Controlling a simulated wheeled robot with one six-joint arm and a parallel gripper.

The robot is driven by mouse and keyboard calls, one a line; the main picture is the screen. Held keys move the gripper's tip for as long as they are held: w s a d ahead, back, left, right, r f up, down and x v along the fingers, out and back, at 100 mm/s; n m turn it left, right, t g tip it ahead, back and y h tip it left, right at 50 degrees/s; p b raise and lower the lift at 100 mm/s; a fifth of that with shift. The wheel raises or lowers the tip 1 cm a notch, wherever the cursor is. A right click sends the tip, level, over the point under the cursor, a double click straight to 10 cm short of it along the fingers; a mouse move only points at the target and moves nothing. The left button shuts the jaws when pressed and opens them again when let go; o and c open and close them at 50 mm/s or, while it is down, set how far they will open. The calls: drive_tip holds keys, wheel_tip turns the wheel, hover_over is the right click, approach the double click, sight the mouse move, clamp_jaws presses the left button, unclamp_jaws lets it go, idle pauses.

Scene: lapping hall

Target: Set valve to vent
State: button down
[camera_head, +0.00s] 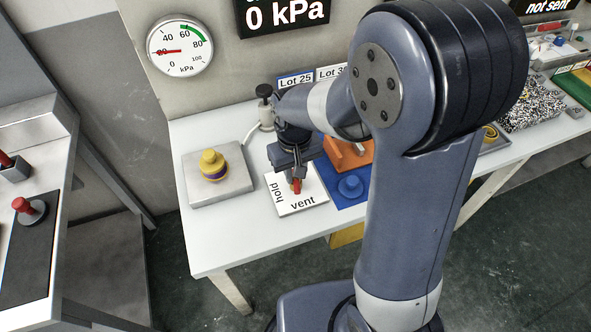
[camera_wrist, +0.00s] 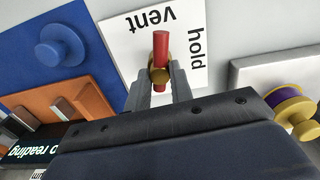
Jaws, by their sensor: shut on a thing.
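The valve has a red lever (camera_head: 297,187) and a brass hub (camera_wrist: 159,75) on a white plate (camera_head: 316,193) printed "hold" and "vent". In the wrist view the red lever (camera_wrist: 161,48) points toward the word "vent", with "hold" off to its right. My gripper (camera_head: 295,178) is over the plate, pointing down. In the wrist view its two fingers (camera_wrist: 160,88) are shut on the valve at the hub and the lever's base. The fingers hide part of the hub.
A yellow-topped piece with a purple band (camera_head: 213,165) sits on a grey block (camera_head: 232,183) left of the valve. A blue mat (camera_head: 345,194) with a blue knob (camera_head: 350,187) and an orange block (camera_head: 352,155) lie right. A dial gauge (camera_head: 180,47) and a "0 kPa" display (camera_head: 287,15) hang behind.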

drive_tip(key=c, duration=2.2)
unclamp_jaws()
drive_tip(key=n, duration=0.4)
drive_tip(key=shift+n, duration=0.4)
drive_tip(key=c, duration=2.2)
unclamp_jaws()
drive_tip(key=c, duration=2.2)
unclamp_jaws()
drive_tip(key=c, duration=1.2)
unclamp_jaws()
drive_tip(key=shift+c, duration=0.2)
wheel_tip(320, 180, up, 11)
drive_tip(key=shift+p, duration=0.4)
drive_tip(key=shift+s+a+f, duration=0.1)
drive_tip(key=shift+f, duration=0.05)
